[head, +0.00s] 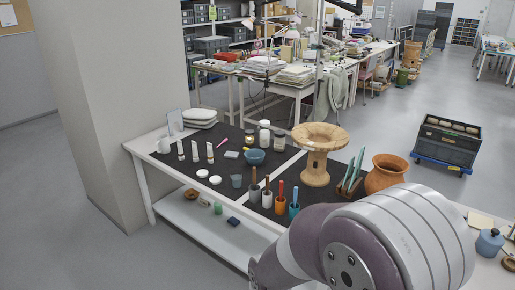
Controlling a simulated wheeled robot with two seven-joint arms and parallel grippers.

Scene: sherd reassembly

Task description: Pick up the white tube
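Three slim, pale upright tubes stand in a row on the dark mat at the left part of the table: a left tube (181,150), a middle tube (195,151) and a right tube (210,153). All look whitish, and they are too small to tell which one the task means. Neither of my grippers is in view. A large grey and mauve link of my own arm fills the lower right and hides part of the table. No gripper shows near the tubes.
Two white round lids (203,173) lie before the tubes. A blue bowl (255,157), a white bottle (264,134) and a pink tool (222,143) are to the right. A wooden stand (317,155), tool cups (267,199) and a terracotta pot (386,174) stand further right.

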